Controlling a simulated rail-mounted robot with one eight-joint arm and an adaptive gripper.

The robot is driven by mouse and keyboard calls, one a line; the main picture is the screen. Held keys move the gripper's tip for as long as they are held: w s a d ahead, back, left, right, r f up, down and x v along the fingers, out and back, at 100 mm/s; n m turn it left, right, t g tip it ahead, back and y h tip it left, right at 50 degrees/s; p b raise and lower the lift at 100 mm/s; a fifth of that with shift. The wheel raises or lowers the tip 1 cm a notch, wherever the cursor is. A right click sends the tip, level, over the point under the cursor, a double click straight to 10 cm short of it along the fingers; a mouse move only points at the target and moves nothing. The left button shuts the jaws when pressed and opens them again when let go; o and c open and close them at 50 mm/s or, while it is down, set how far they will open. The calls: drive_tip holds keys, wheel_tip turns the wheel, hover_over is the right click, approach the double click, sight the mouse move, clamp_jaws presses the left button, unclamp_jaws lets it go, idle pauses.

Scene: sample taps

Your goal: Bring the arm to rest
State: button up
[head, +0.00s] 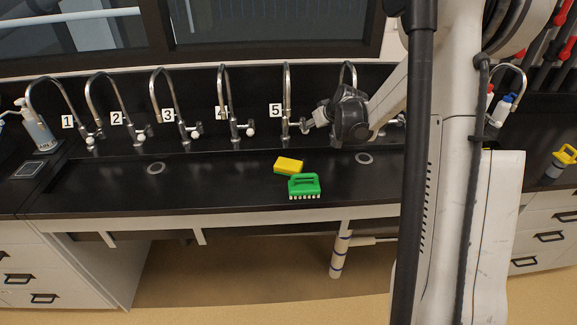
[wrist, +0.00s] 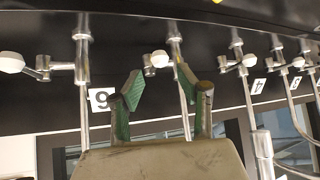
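My gripper (wrist: 160,82) is open in the wrist view, with its two green-padded fingers apart and nothing held between them. The white knob of tap 5 (wrist: 159,58) appears between and just beyond the fingertips; I cannot tell whether they touch it. In the head view my gripper (head: 314,118) is to the right of tap 5 (head: 287,95), beside the knob side, and hides part of tap 6 (head: 348,72). The wrist view is upside down, with label 6 (wrist: 102,98) left of the fingers. My arm reaches in from the right.
Taps 1 (head: 50,90) to 4 (head: 222,90) stand in a row along the black sink's back. A yellow sponge (head: 288,165) and a green brush (head: 304,184) lie near the sink's front. A soap bottle (head: 38,130) stands at the far left.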

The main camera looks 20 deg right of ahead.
drive_tip(key=shift+s+r, duration=0.45)
drive_tip(key=shift+s, duration=0.05)
drive_tip(key=s+a+r+g+b, duration=0.1)
drive_tip(key=s+a+r, duration=0.4)
drive_tip(key=s+a, duration=0.35)
drive_tip(key=s+a+r+b, duration=0.2)
drive_tip(key=s+a+r, duration=0.3)
drive_tip(key=s+a, duration=0.3)
drive_tip(key=s+a+f+b, duration=0.1)
drive_tip(key=s+a, duration=0.2)
drive_tip(key=s, duration=0.7)
drive_tip(key=s+a+f+b, duration=0.1)
drive_tip(key=s+a+f, duration=0.1)
drive_tip(key=s, duration=0.9)
drive_tip(key=shift+s+a+f+m+g+h, duration=0.15)
drive_tip(key=shift+a+f+m+g+h, duration=0.2)
drive_tip(key=shift+a, duration=0.25)
drive_tip(key=shift+r, duration=0.1)
